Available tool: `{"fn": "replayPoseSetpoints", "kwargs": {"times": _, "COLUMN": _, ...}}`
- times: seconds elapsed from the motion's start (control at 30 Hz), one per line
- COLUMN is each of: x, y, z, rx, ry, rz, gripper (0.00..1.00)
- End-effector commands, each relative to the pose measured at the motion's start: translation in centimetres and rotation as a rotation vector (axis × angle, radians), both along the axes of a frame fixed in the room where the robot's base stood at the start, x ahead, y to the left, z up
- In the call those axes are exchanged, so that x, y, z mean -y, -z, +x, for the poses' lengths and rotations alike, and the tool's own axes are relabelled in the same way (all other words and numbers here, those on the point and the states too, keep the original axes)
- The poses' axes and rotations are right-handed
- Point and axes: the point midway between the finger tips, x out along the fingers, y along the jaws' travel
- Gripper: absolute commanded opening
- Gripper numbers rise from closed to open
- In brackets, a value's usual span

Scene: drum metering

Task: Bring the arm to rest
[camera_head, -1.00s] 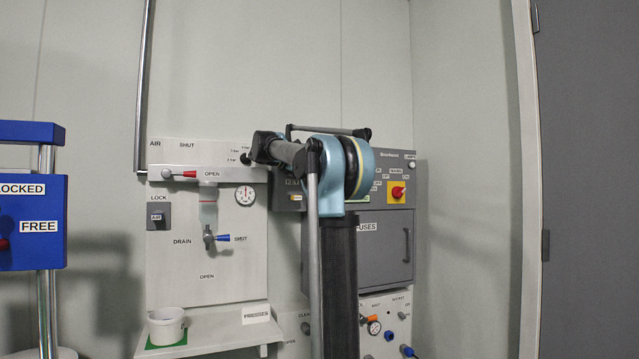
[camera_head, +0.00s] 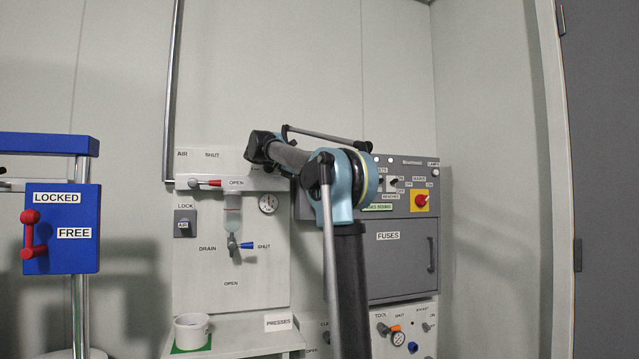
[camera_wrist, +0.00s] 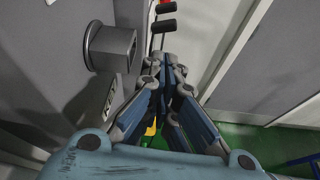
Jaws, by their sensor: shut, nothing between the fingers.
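My arm (camera_head: 347,270) rises through the middle of the head view, bends at a blue joint and folds back towards the upper left, in front of the panels. In the head view I cannot make out my gripper's fingers. In the wrist view my gripper (camera_wrist: 168,68) points away from the camera, its blue and grey fingers together with nothing between them. Whether the arm touches the panels behind it cannot be told.
A grey fuse cabinet (camera_head: 380,262) stands behind my arm. An air and drain panel (camera_head: 200,275) is to its left, above a shelf with a white cup (camera_head: 191,330). A blue box (camera_head: 62,255) with a red handle is far left. A grey door (camera_head: 610,180) is right.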

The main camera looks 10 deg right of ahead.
Motion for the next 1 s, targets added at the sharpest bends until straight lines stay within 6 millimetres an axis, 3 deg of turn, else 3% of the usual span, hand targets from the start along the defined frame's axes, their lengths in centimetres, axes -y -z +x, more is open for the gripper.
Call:
{"fn": "replayPoseSetpoints", "kwargs": {"times": 0.37, "x": 0.2, "y": 0.1, "z": -0.1, "rx": 0.001, "ry": 0.002, "rz": 0.002, "gripper": 0.00}}
{"fn": "replayPoseSetpoints", "kwargs": {"times": 0.53, "x": 1.0, "y": 1.9, "z": -1.7, "rx": 0.039, "ry": 0.020, "rz": 0.055, "gripper": 0.00}}
{"fn": "replayPoseSetpoints", "kwargs": {"times": 0.67, "x": 2.2, "y": 5.3, "z": -4.7, "rx": 0.113, "ry": 0.064, "rz": 0.152, "gripper": 0.00}}
{"fn": "replayPoseSetpoints", "kwargs": {"times": 1.0, "x": 4.0, "y": 17.0, "z": -14.1, "rx": 0.342, "ry": 0.242, "rz": 0.448, "gripper": 0.00}}
